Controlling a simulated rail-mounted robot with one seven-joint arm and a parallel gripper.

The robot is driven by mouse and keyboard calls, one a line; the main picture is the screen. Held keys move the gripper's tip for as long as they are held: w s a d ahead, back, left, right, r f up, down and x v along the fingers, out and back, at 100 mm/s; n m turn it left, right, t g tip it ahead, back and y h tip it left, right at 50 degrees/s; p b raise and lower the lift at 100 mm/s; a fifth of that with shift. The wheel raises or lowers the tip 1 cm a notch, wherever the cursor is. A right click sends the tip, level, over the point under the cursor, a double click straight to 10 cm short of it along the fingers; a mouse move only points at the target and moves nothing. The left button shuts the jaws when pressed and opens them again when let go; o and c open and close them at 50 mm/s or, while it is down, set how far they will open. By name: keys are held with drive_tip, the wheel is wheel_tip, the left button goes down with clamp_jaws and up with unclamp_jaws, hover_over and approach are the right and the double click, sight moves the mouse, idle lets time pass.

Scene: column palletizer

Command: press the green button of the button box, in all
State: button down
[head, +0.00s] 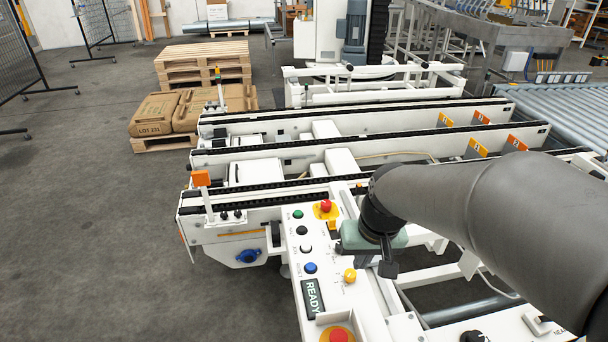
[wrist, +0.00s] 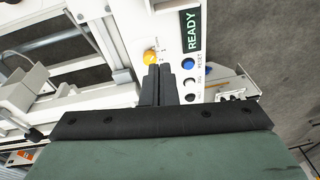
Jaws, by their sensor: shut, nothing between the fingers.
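The button box (head: 322,262) is a long white panel in front of the conveyor. Its green button (head: 298,214) is at the far end of a button row, above a black button (head: 301,230), a pale-ringed button (head: 306,249) and a blue button (head: 310,268). My gripper (head: 388,269) is shut and empty, pointing down to the right of that row. In the wrist view its fingers (wrist: 163,71) show close to a yellow knob (wrist: 151,58) and left of the blue button (wrist: 188,63). The green button is not visible there.
A red mushroom button (head: 325,206) on a yellow plate stands right of the green button; another (head: 337,335) is at the near end. A READY display (head: 312,298) lies between. Chain conveyor rails (head: 270,200) run behind, with an orange-topped post (head: 202,180) at left.

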drive_tip(key=w+a+f+t+y+b, duration=0.1)
drive_tip(key=w+a+f, duration=0.1)
drive_tip(key=w+a, duration=0.35)
drive_tip(key=w+a+f+t+y, duration=0.1)
drive_tip(key=w+a, duration=0.1)
drive_tip(key=w, duration=0.7)
drive_tip(key=w+a+f+y+b, duration=0.1)
drive_tip(key=w+a+f, duration=0.15)
drive_tip(key=w, duration=0.45)
drive_tip(key=t+y, duration=0.2)
drive_tip(key=y, duration=0.1)
hover_over(300, 214)
drive_tip(key=f, duration=0.1)
drive_tip(key=shift+f+m+t+b, duration=0.15)
drive_tip(key=shift+m+t+b, duration=0.15)
drive_tip(key=shift+b, duration=0.15)
drive_tip(key=shift+s+f, duration=0.1)
drive_tip(key=shift+f, duration=0.05)
wheel_tip(300, 214, down, 7)
drive_tip(key=b, duration=0.4)
drive_tip(key=shift+d+f, duration=0.1)
drive_tip(key=shift+f+b, duration=0.7)
drive_tip(key=shift+b, duration=0.25)
drive_tip(key=shift+f, duration=0.15)
drive_tip(key=shift+f+b, duration=0.25)
drive_tip(key=shift+b, duration=0.3)
